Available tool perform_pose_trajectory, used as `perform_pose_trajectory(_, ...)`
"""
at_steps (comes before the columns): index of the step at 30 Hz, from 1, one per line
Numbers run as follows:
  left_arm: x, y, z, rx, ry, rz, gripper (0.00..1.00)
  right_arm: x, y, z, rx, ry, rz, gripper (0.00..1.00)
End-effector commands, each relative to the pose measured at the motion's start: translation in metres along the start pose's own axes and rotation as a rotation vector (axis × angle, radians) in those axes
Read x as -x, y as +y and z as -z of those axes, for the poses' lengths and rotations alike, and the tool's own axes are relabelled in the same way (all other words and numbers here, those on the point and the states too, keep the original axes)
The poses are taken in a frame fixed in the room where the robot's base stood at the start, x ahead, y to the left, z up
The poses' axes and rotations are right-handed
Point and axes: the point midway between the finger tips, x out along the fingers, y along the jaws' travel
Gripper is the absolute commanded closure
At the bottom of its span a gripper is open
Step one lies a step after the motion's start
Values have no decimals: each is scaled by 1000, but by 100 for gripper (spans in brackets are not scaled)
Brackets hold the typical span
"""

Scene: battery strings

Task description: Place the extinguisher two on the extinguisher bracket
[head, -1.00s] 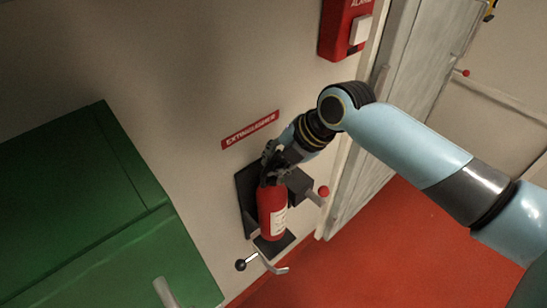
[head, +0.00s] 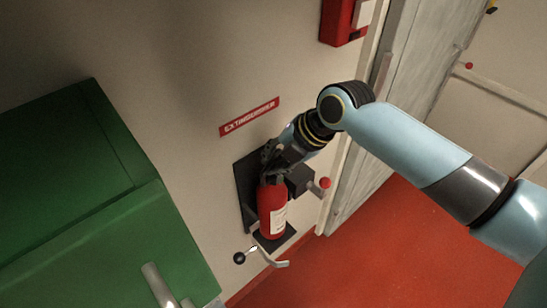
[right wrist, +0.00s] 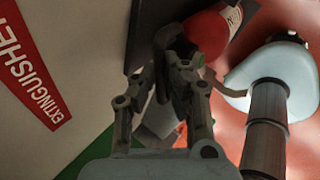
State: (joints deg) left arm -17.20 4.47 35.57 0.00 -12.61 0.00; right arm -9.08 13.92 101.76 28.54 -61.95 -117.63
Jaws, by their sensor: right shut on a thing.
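The red extinguisher (head: 271,212) with a white label stands roughly upright at the black bracket (head: 246,190) on the wall, above the bracket's bottom plate (head: 278,238). From the head view I cannot tell whether its base rests on that plate. My right gripper (head: 270,170) is shut on the top of the extinguisher, and its fingers hide the valve. In the right wrist view, the red body (right wrist: 210,32) lies just beyond the fingers (right wrist: 178,72), close to the dark bracket plate (right wrist: 150,25). My left gripper is not in view.
A red EXTINGUISHER sign (head: 249,116) is on the wall above the bracket. A lever with a black knob (head: 239,258) and a red-knobbed part (head: 325,183) stick out beside it. A green cabinet (head: 80,200) stands left; the door frame (head: 350,150) and open red floor (head: 385,240) lie right.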

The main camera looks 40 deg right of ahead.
Motion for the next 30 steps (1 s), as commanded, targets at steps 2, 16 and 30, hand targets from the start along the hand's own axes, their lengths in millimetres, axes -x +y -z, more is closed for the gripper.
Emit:
perform_pose_trajectory(2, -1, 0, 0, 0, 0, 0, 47, 0, 4, -1, 2, -2, -10, 100)
perform_pose_trajectory(16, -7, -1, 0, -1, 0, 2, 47, -6, -1, -1, 2, -2, -10, 100)
perform_pose_trajectory(30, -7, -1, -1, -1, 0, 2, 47, -8, -4, 0, 1, -1, -3, 66)
